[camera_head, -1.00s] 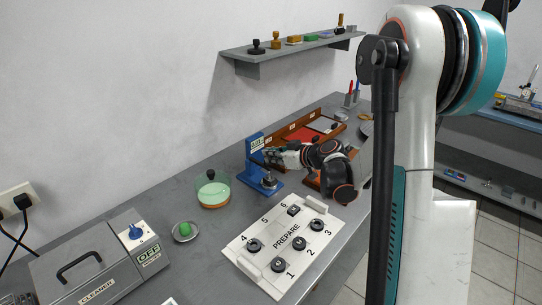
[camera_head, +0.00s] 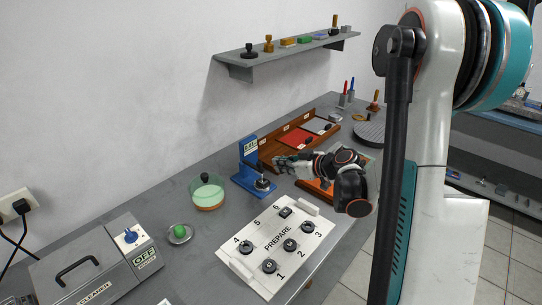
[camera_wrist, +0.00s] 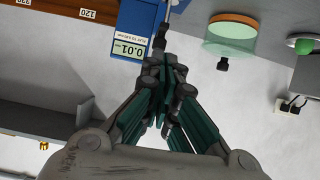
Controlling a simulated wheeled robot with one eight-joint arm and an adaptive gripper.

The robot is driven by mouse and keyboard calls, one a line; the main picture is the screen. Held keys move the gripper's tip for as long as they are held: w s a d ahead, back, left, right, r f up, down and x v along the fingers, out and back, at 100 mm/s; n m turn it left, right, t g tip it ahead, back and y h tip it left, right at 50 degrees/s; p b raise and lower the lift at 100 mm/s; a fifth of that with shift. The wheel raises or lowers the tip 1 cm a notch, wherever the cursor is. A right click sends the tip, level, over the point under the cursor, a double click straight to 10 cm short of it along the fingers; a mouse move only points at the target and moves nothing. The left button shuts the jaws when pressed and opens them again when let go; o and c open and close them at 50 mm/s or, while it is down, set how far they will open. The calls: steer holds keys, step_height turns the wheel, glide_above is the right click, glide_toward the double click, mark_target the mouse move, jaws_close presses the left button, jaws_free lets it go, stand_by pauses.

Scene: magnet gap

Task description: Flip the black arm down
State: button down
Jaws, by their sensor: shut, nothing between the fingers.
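The blue stand (camera_head: 246,163) with a small label on its upright is left of centre on the bench, with a round metal and black piece (camera_head: 263,184) on its base. In the wrist view the stand (camera_wrist: 134,20) is at the top, its label facing me. A thin dark piece (camera_wrist: 159,38), possibly the black arm, shows just beyond my fingertips; I cannot tell its pose or whether they touch it. My gripper (camera_head: 281,163) is shut and empty, just right of the stand. It also shows in the wrist view (camera_wrist: 163,72).
A white PREPARE board (camera_head: 257,263) with several black knobs lies in front. A glass dish (camera_head: 207,192) and a green-knobbed dish (camera_head: 180,234) are to the left. A brown compartment tray (camera_head: 270,154) lies behind my gripper. A wall shelf (camera_head: 290,53) hangs above.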

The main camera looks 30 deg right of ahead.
steer(key=shift+s+d+f, duration=0.15)
steer(key=shift+s+d, duration=0.05)
steer(key=shift+s, duration=0.3)
steer(key=shift+s+d+f, duration=0.1)
steer(key=shift+s+d, duration=0.05)
steer(key=shift+s, duration=0.35)
steer(key=shift+r, duration=0.1)
